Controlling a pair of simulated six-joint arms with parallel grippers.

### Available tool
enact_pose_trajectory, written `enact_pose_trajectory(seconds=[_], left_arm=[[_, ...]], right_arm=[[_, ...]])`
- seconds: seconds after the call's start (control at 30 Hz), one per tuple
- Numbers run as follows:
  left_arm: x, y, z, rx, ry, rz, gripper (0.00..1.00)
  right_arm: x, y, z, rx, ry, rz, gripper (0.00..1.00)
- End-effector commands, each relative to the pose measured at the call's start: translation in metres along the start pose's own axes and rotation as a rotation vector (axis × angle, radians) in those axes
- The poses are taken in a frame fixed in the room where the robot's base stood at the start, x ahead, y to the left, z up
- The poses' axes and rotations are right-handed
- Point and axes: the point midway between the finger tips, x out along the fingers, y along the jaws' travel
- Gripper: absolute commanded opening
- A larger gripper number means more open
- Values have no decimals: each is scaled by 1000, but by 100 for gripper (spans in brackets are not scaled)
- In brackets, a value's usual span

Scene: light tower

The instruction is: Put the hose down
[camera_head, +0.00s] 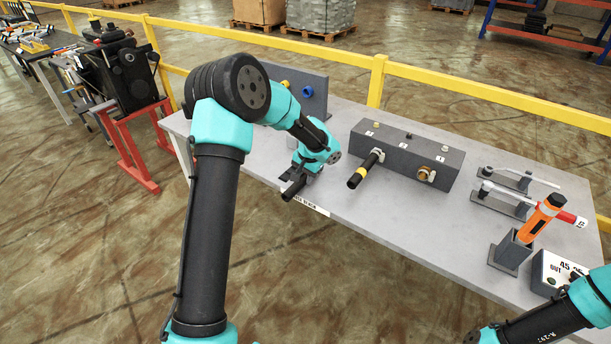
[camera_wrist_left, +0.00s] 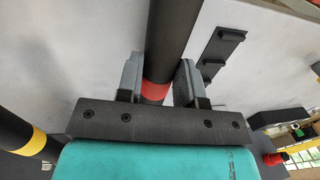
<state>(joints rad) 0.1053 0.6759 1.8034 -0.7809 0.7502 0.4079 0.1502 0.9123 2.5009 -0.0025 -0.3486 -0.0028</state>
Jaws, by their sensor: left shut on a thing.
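My left gripper (camera_head: 302,180) is low over the front left part of the grey table (camera_head: 400,235). It is shut on a black hose (camera_head: 291,190), whose dark end sticks out near the table's front edge. In the left wrist view the hose (camera_wrist_left: 170,35) runs between the two fingers (camera_wrist_left: 158,80), with a red band (camera_wrist_left: 154,92) at the grip. Most of the hose is hidden by my arm in the head view. I cannot tell whether it touches the table. My right gripper is out of view; only part of that arm shows at the lower right.
A dark block with ports (camera_head: 405,155) holds a second black hose with a yellow band (camera_head: 357,177), right of my left gripper. A dark upright panel (camera_head: 310,92) stands behind.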

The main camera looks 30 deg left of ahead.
Motion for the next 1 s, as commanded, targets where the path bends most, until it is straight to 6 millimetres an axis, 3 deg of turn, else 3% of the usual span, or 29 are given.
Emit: enact_pose_trajectory(seconds=[0.2,0.23,0.47,0.77,1.0], left_arm=[[4,1,0,0,-1,0,1],[4,1,0,0,-1,0,36],[4,1,0,0,-1,0,58],[3,1,0,0,0,0,60],[-17,0,-1,0,2,-1,60]], right_arm=[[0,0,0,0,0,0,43],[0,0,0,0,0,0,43],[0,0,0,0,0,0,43],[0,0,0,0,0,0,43],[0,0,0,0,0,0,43]])
